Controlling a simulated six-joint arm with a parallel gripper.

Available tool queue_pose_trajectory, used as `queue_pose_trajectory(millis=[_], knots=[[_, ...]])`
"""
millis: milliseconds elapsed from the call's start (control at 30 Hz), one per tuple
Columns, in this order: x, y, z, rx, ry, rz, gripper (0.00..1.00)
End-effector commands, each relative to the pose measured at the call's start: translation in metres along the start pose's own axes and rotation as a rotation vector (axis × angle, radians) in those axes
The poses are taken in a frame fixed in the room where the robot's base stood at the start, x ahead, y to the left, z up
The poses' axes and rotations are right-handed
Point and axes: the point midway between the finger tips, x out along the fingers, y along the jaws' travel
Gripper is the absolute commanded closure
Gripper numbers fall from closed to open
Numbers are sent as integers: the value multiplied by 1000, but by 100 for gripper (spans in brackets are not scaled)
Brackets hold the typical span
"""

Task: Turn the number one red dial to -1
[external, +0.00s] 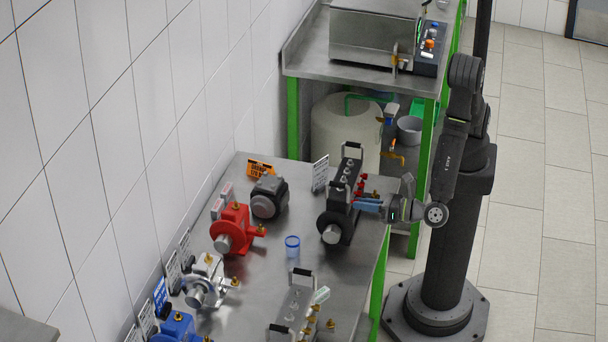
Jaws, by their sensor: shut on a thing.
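A black pump block (338,205) with a handle on top stands on the steel table in the external view. Several small red dials (361,184) stick out along its right side. My gripper (358,204) reaches in from the right with blue fingers, low at the block's right side near its front end. It is shut on a red dial, which the fingers hide. I cannot read any numbers or the dial's angle from here.
A red pump (233,230), a dark motor (268,197), a silver pump (205,284) and a blue pump (178,327) line the left side. A blue cup (292,246) stands mid-table. A grey block (296,312) with brass fittings is at the front.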

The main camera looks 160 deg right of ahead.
Motion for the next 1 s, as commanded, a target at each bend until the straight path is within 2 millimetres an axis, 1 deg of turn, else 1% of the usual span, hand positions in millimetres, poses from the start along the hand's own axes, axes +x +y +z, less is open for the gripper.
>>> queue_pose_trajectory(millis=[433, 467, 500, 567, 833, 1000], knots=[[0, 0, 0, -13, 1, 0, 100], [0, 0, 0, -13, 1, 0, 81], [0, 0, 0, -13, 1, 0, 73], [0, 0, 0, -13, 1, 0, 62], [0, 0, 0, -7, 0, -1, 61], [0, -1, 0, 57, -1, 0, 61]])
